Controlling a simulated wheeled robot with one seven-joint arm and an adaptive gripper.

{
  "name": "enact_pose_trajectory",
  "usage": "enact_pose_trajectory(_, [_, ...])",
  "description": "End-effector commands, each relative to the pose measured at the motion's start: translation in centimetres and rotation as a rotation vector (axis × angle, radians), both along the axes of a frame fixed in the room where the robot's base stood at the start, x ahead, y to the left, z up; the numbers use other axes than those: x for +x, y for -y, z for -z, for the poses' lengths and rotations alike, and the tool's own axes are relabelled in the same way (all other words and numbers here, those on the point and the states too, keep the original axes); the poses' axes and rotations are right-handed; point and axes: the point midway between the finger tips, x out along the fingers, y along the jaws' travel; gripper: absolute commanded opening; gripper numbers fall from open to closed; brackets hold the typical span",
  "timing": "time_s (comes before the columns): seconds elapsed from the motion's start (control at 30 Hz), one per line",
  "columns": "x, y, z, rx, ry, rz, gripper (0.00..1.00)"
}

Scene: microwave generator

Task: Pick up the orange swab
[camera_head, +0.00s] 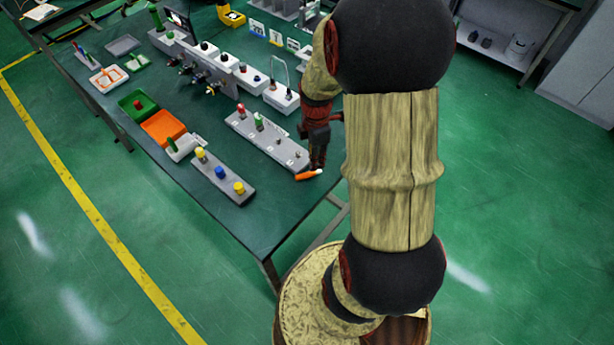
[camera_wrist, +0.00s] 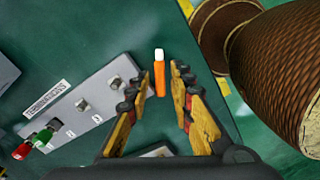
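The orange swab (camera_head: 307,175) lies on the dark green table near its front right edge in the head view. It has an orange body and a white tip. My gripper (camera_wrist: 168,82) is open, with a clear gap between the right finger and the swab. In the head view my gripper (camera_head: 318,162) points down just above the swab. I cannot tell whether a finger touches it.
A grey rack (camera_head: 268,140) with red and green items stands just left of the gripper. Another grey rack (camera_head: 223,177) holds yellow and blue items. An orange tray (camera_head: 163,128) and a green tray (camera_head: 137,104) are farther left. The table's right edge is close.

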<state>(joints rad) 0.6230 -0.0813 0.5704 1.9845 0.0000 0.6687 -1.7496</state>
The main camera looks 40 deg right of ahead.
Motion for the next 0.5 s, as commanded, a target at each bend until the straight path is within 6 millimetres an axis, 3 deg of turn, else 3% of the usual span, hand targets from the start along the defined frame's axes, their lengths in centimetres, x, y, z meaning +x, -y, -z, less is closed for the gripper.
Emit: enact_pose_trajectory(0.5, [0.3, -0.5, 5.9, 0.000, -0.001, 0.001, 0.23])
